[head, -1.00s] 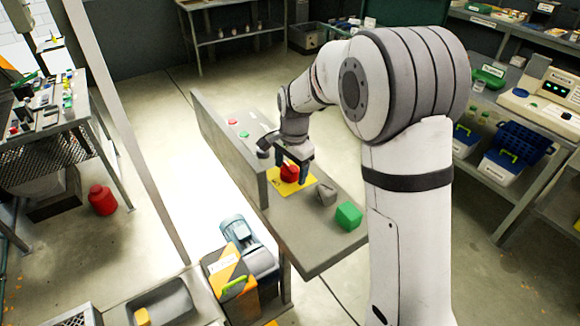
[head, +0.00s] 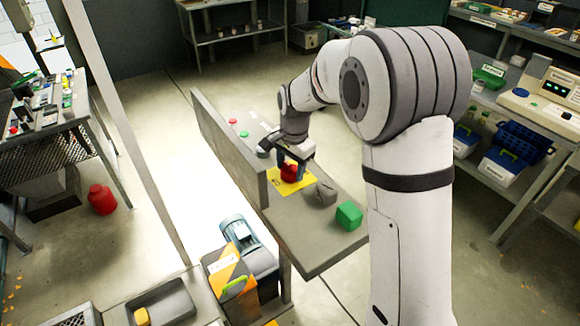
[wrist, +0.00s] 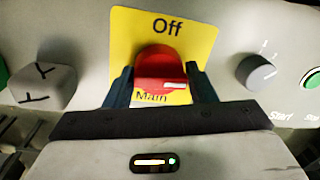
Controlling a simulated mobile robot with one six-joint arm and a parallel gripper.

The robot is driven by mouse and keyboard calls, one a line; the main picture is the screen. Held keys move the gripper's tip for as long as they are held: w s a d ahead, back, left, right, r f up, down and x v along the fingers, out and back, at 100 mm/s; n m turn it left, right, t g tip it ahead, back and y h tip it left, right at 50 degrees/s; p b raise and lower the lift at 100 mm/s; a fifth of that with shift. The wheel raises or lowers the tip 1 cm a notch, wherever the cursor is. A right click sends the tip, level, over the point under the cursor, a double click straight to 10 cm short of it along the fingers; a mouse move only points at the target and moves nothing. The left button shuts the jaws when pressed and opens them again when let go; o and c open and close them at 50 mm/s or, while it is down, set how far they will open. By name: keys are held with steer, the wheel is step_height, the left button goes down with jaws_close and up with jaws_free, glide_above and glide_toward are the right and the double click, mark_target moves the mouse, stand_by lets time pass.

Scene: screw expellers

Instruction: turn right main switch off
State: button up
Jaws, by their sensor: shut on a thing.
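The red main switch (wrist: 160,68) sits on a yellow plate (wrist: 122,40) marked "Off" at the top and "Main" at the bottom in the wrist view. The white mark on its knob points to the right of that view. My gripper (wrist: 163,84) has one finger on each side of the red knob and is shut on it. In the head view the red switch (head: 289,173) is partly covered by my gripper (head: 291,164), and the yellow plate (head: 277,183) shows around it.

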steer(key=n, duration=0.4)
steer(key=shift+d+f+b, duration=0.1)
steer(key=shift+b, duration=0.2)
steer(key=n, duration=0.4)
steer(key=shift+n+g, duration=0.3)
steer(key=shift+n, duration=0.1)
steer(key=n, duration=0.4)
steer(key=shift+b, duration=0.3)
steer(key=shift+w+n+g, duration=0.1)
steer(key=shift+n+g, duration=0.2)
steer(key=shift+n, duration=1.8)
steer(key=o, duration=0.9)
